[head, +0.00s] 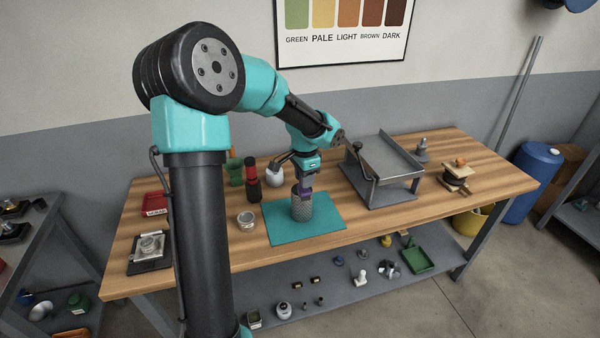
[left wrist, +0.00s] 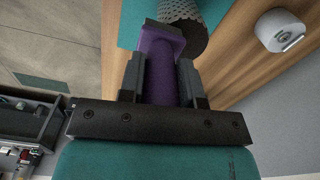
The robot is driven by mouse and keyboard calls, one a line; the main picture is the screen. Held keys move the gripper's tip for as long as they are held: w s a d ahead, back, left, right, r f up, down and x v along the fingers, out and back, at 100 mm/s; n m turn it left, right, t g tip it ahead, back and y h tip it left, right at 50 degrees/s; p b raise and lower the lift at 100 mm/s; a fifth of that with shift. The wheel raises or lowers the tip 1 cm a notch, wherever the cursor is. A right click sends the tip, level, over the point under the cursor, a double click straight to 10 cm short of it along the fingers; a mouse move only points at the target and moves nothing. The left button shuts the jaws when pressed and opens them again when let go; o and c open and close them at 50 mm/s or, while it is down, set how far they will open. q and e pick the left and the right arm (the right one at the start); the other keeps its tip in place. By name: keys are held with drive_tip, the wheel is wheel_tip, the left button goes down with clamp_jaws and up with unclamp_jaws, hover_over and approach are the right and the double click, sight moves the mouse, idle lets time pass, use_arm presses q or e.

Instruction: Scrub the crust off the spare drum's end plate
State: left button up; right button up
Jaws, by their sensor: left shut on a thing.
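The spare drum (head: 302,208), a grey perforated cylinder, stands upright on a teal mat (head: 276,233). Part of it also shows at the top of the left wrist view (left wrist: 184,12). My left gripper (head: 304,181) is over the drum's top end, shut on a purple scrubber (left wrist: 159,62). The scrubber's wide end overlaps the drum's upper rim in the left wrist view; I cannot tell whether they touch. The end plate and any crust on it are hidden or too small to make out. My right gripper is not in view.
A grey metal stand (head: 385,160) with a sloping tray is right of the mat. A small round tin (head: 246,220), a dark red-topped grinder (head: 252,178) and a white bottle (head: 274,174) stand near the mat's left and back. A scale (head: 150,252) sits farther left.

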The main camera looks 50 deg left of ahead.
use_arm(q)
drive_tip(key=shift+r, duration=4.05)
